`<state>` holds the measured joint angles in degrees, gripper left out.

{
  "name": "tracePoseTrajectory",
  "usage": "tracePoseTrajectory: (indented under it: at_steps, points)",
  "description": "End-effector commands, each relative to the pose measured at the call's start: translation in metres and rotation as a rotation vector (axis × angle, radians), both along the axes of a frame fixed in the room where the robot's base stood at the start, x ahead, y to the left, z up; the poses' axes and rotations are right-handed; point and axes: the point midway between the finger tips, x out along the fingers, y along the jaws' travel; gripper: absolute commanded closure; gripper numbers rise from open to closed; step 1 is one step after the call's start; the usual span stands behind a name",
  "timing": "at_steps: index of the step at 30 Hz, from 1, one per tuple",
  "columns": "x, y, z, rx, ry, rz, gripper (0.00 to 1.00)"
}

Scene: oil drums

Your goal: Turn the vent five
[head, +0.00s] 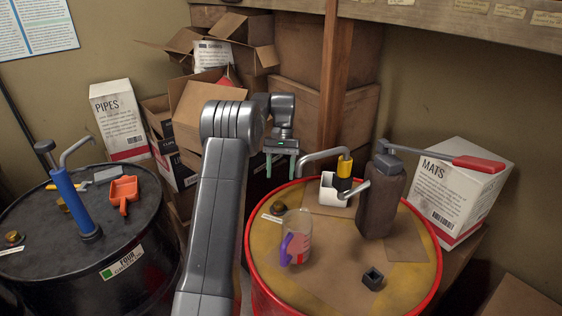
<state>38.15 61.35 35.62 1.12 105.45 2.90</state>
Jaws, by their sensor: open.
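A red-rimmed drum (330,290) with a worn yellow and brown top stands at the right. A small dark brass cap (277,208), possibly the vent, sits near the left edge of its top, beside a small white label (271,218). No number is readable on this drum. My gripper (281,176) is open and empty, fingers pointing down, and appears above and behind the cap, apart from it. A black drum (120,262) at the left has a tag that seems to read FOUR (122,263) and a similar brass cap (13,238).
The red-rimmed drum also carries a clear jug with purple handle (297,236), a white container (334,192), a brown pump (382,196) with red-handled lever, and a dark square piece (372,279). A blue pump (72,203) and orange scoop (124,191) are on the black drum.

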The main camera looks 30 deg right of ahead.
Motion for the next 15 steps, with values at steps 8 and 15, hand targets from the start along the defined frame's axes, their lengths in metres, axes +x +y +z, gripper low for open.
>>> tracePoseTrajectory:
  at_steps: [8,15]
  points:
    - [0.01,-0.009,0.031,-0.001,-0.002,0.0,0.45]
    - [0.011,-0.01,0.037,0.0,0.0,0.0,0.45]
